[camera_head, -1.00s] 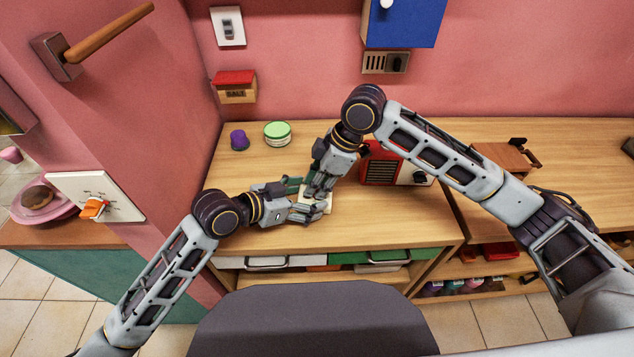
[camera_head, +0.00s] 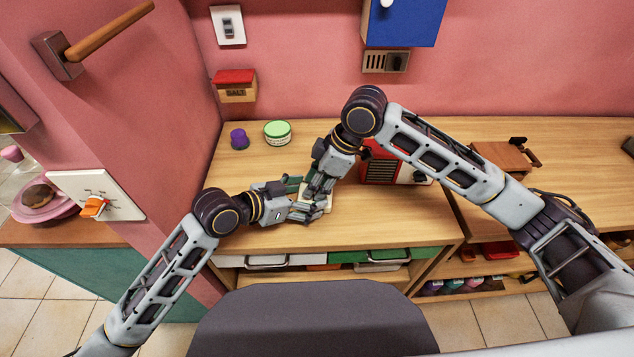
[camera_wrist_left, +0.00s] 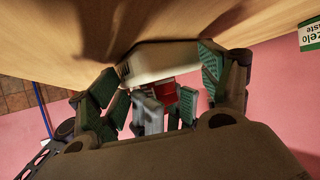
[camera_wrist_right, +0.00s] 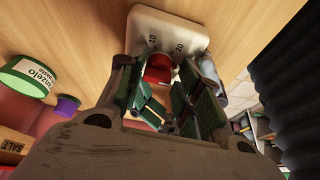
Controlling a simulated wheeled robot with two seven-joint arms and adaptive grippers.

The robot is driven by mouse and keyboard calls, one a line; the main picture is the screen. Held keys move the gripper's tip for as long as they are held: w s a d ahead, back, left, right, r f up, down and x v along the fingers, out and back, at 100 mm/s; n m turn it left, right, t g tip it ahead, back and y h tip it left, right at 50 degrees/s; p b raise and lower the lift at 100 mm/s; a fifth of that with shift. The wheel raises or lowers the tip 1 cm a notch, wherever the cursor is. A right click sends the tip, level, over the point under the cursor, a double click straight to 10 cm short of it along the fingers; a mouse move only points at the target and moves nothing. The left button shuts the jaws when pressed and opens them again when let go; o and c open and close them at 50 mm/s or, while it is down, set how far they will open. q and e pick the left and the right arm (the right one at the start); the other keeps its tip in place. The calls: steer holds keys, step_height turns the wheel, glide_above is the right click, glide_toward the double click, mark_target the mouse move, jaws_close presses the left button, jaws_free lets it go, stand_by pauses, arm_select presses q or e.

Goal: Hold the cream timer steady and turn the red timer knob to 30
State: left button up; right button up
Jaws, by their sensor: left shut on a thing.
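The cream timer (camera_wrist_right: 170,24) stands on the wooden counter, its face with the numbers 10 and 20 showing in the right wrist view. Its red knob (camera_wrist_right: 158,69) sits between the fingers of my right gripper (camera_wrist_right: 162,82). Those fingers are apart on either side of the knob, with a small gap visible on the right. My left gripper (camera_wrist_left: 158,88) is shut on the timer's cream body (camera_wrist_left: 160,62), with green pads at both sides. In the head view both grippers meet over the timer and hide most of it. The knob's pointer is hidden.
A red radio-like box (camera_head: 380,170) stands close behind my right forearm. The counter's front left is clear.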

arm_select(q)
steer(key=shift+a+f, duration=0.1)
steer(key=shift+f, duration=0.4)
arm_select(e)
steer(key=shift+d+r, duration=0.1)
steer(key=v, duration=1.1)
steer(key=shift+r, duration=0.35)
steer(key=shift+s+d, duration=0.1)
arm_select(q)
steer(key=o, duration=0.8)
steer(key=shift+r, duration=0.15)
steer(key=shift+a+r, duration=0.2)
steer(key=shift+a, duration=0.05)
steer(key=shift+v, duration=3.4)
steer(key=shift+s, duration=0.1)
